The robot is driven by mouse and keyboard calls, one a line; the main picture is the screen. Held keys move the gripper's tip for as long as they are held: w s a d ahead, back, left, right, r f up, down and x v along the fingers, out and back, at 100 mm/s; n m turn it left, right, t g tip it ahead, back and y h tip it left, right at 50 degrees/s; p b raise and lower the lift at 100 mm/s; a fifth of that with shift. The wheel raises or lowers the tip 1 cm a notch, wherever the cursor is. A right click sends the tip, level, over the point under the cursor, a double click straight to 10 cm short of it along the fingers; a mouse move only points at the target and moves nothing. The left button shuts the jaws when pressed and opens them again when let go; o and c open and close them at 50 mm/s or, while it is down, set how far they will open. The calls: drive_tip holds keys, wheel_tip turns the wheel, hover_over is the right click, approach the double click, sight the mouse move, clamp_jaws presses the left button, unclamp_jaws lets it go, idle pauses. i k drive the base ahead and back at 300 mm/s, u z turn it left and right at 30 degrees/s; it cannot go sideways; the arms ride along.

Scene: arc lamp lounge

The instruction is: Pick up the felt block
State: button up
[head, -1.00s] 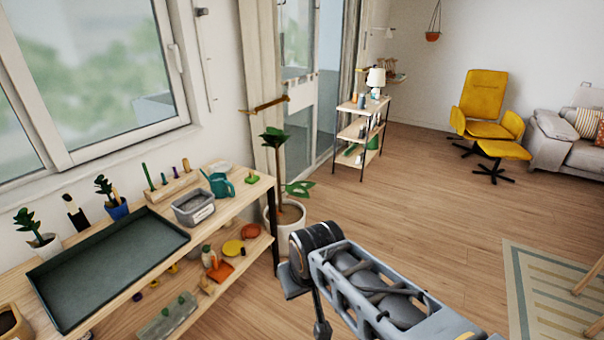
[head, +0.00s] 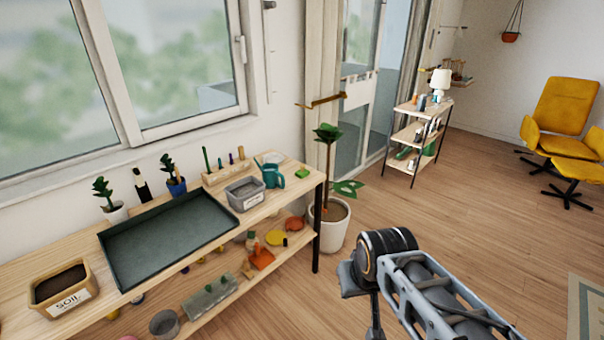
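I cannot pick out the felt block for certain. A small green piece (head: 302,172) lies at the right end of the bench top, beside the teal watering can (head: 273,178), but it is too small to tell what it is made of. My arm shows at the lower right, folded in front of the floor. The fingers of my gripper do not show.
A wooden bench (head: 225,221) under the window holds a dark tray (head: 165,240), a soil box (head: 62,288) and a grey bin (head: 245,193). A potted plant (head: 329,222) stands at its right end. A shelf cart (head: 414,139) stands farther back. The floor on the right is open.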

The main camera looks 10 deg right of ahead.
sight(301, 172)
drive_tip(key=z, duration=0.05)
drive_tip(key=i, duration=1.95)
drive_tip(key=u, duration=0.5)
